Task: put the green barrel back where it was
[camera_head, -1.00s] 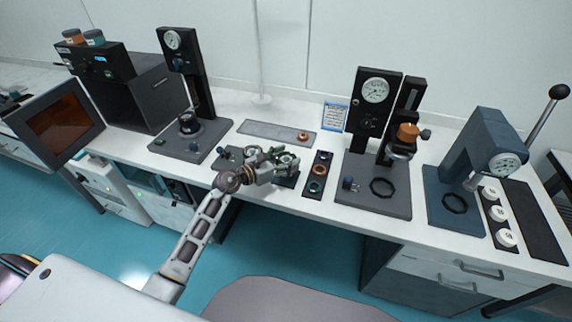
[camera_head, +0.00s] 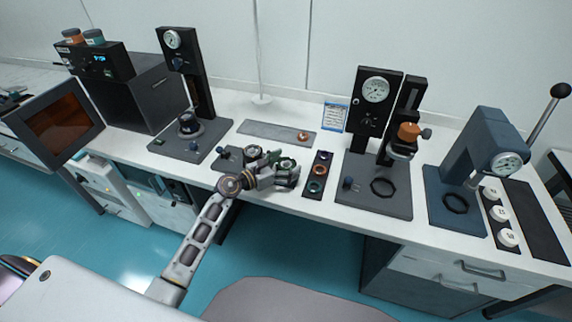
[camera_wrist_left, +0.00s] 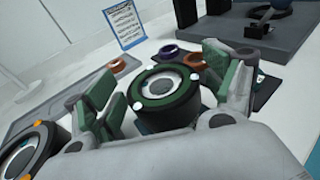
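The green barrel (camera_wrist_left: 165,90) is a short black cylinder with a green ring on top and a pale centre. In the left wrist view it stands between the fingers of my left gripper (camera_wrist_left: 168,95). The fingers are spread, with a gap on the right side; contact on the left is unclear. In the head view my left gripper (camera_head: 278,170) is at the front of the table, partly hiding the barrel (camera_head: 287,163). My right gripper is not in view.
A second barrel with orange dots (camera_wrist_left: 30,150) stands close on the left. A strip of coloured rings (camera_head: 318,175) lies just to the right. A grey plate with a copper ring (camera_head: 265,130) lies behind. Gauge stands (camera_head: 375,200) flank the area.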

